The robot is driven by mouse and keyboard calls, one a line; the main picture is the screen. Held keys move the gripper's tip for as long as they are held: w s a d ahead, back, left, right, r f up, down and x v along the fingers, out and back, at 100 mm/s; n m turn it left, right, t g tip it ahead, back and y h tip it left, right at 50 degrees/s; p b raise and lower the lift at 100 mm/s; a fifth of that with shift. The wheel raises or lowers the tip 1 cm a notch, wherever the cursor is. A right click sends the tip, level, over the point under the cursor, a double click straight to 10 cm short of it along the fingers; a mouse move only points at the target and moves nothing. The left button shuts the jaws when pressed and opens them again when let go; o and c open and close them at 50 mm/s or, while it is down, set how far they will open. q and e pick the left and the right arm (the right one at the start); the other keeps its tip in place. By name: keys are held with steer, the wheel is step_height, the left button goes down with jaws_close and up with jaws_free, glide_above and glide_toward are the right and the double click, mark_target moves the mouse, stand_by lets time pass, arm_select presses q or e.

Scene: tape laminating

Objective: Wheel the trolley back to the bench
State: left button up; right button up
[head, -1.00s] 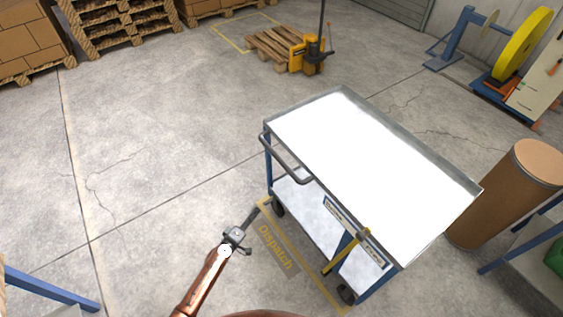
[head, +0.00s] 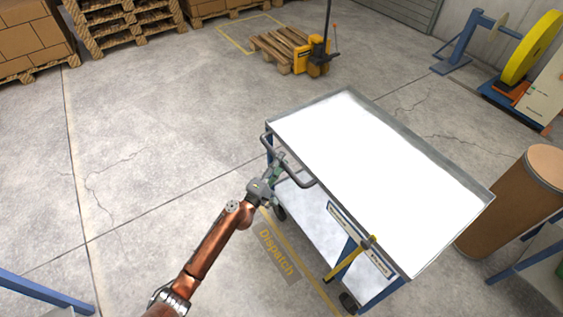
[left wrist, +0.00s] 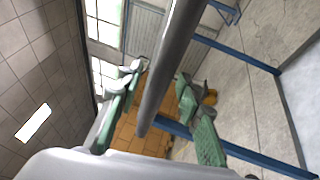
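The trolley (head: 380,165) stands right of centre in the head view, with a bright white top, a lower shelf, blue legs and a grey push handle (head: 303,184) on its left end. My left gripper (head: 277,166) is at this handle. In the left wrist view the handle bar (left wrist: 172,60) runs between the two green-padded fingers of my left gripper (left wrist: 157,76). The fingers stand apart, with a gap visible on both sides of the bar. My right gripper is not in view. No bench can be clearly identified.
Yellow floor lines and a "Dispatch" label (head: 277,252) lie beside the trolley. A brown drum (head: 510,205) stands close to its right. A blue frame (head: 45,292) shows at the lower left. A pallet jack (head: 312,62) stands behind. The floor to the left is clear.

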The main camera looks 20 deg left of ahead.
arm_select(q)
steer(key=shift+w, duration=0.2)
steer(key=shift+c, duration=0.2)
jaws_close()
stand_by(0.4)
